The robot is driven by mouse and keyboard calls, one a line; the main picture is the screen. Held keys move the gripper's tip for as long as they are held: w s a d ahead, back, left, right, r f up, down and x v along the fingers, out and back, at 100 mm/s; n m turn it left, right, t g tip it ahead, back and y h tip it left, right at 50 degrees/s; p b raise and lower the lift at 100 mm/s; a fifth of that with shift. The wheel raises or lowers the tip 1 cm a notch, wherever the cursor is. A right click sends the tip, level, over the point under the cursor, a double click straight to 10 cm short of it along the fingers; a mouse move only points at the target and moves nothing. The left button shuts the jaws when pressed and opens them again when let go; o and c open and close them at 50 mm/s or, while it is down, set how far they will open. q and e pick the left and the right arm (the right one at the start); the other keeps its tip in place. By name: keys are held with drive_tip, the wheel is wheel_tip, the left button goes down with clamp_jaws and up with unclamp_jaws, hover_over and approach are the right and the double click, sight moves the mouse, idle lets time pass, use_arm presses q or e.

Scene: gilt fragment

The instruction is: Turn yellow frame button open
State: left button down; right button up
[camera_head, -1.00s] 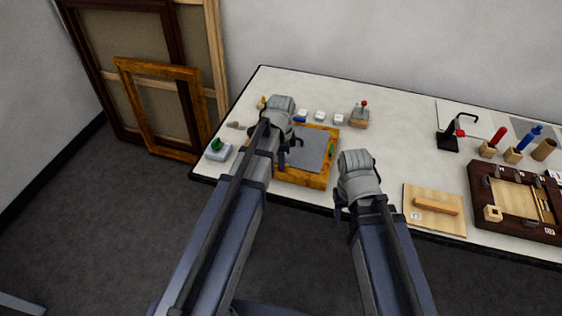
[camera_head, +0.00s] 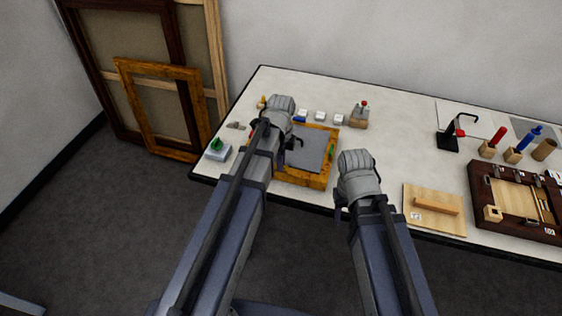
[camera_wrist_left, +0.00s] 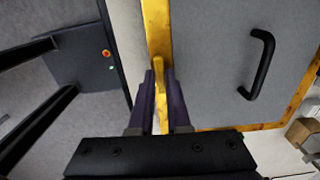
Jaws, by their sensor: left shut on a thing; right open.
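The yellow frame (camera_head: 300,179) lies flat on the table with a grey panel (camera_head: 312,150) inside it. In the left wrist view the panel (camera_wrist_left: 220,60) carries a black handle (camera_wrist_left: 258,65), beside the gold frame bar (camera_wrist_left: 156,28). My left gripper (camera_wrist_left: 160,82) is shut on a narrow yellow piece at this bar, which looks like the yellow button (camera_wrist_left: 158,98). The fingers hide part of it, so its exact angle is hard to tell. In the head view my left arm covers the frame's left side. My right gripper (camera_head: 342,196) is open and empty near the table's front edge.
A small box with a green top (camera_head: 217,150) stands left. Several small white blocks (camera_head: 320,116) and a red-knobbed block (camera_head: 360,116) stand behind. A wooden board (camera_head: 435,225) and dark case (camera_head: 485,190) lie right.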

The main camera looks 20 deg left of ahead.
use_arm(q)
drive_tip(key=c, duration=0.9)
unclamp_jaws()
drive_tip(key=shift+r, duration=0.15)
wheel_tip(320, 180, up, 8)
drive_tip(key=p, duration=0.8)
drive_tip(key=shift+f, duration=0.2)
drive_tip(key=s+d+f+n+b, duration=0.1)
drive_tip(key=s+d+n, duration=0.2)
drive_tip(key=s+n, duration=0.1)
drive_tip(key=s+d+f+n+b, duration=0.1)
drive_tip(key=s+d+n, duration=0.3)
drive_tip(key=s+n, duration=0.1)
drive_tip(key=s+d+n+y+b, duration=0.1)
drive_tip(key=s+d+n, duration=0.2)
drive_tip(key=s+n, duration=0.2)
drive_tip(key=shift+s+d+f+n, duration=0.25)
drive_tip(key=shift+f+n, duration=0.15)
